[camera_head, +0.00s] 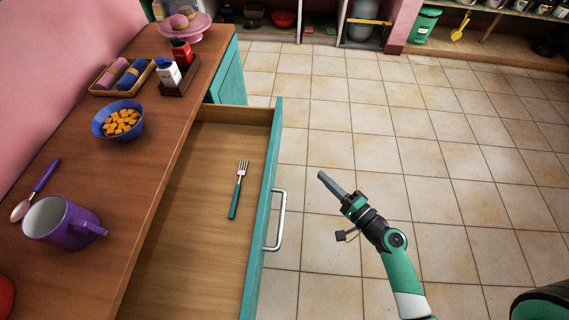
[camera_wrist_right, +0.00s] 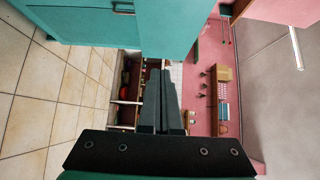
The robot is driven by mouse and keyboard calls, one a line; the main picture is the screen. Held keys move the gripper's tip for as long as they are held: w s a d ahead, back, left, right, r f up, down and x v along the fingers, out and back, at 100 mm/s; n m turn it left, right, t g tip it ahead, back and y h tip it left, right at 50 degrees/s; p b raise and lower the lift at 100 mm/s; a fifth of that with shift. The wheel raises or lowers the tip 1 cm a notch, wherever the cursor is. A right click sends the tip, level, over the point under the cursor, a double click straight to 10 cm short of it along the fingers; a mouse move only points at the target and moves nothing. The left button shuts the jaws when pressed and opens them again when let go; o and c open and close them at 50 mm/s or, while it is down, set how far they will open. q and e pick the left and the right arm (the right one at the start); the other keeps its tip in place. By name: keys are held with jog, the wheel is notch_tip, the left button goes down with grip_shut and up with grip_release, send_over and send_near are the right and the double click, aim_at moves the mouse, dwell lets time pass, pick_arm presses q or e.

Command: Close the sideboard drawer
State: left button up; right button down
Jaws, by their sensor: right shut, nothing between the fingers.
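The sideboard drawer (camera_head: 262,225) is pulled far out, with its teal front facing right and a metal handle (camera_head: 280,220) on it. A fork (camera_head: 239,189) with a teal handle lies inside on the wooden bottom. My right gripper (camera_head: 323,177) is shut and empty, to the right of the drawer front and handle, apart from both, above the tiled floor. In the right wrist view its shut fingers (camera_wrist_right: 162,100) point away from the camera, and a teal panel with a metal handle (camera_wrist_right: 123,8) shows at the top. My left gripper is not in view.
The sideboard top (camera_head: 125,190) holds a purple mug (camera_head: 62,222), a spoon (camera_head: 36,190), a blue bowl (camera_head: 118,121) of orange cubes, a tray with rolled cloths, bottles (camera_head: 168,76) and a pink stand. Open tiled floor (camera_head: 430,160) lies right of the drawer. Shelves stand at the back.

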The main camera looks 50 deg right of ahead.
jog(key=w, duration=1.4)
jog(key=shift+r, duration=0.25)
jog(key=shift+w, duration=0.15)
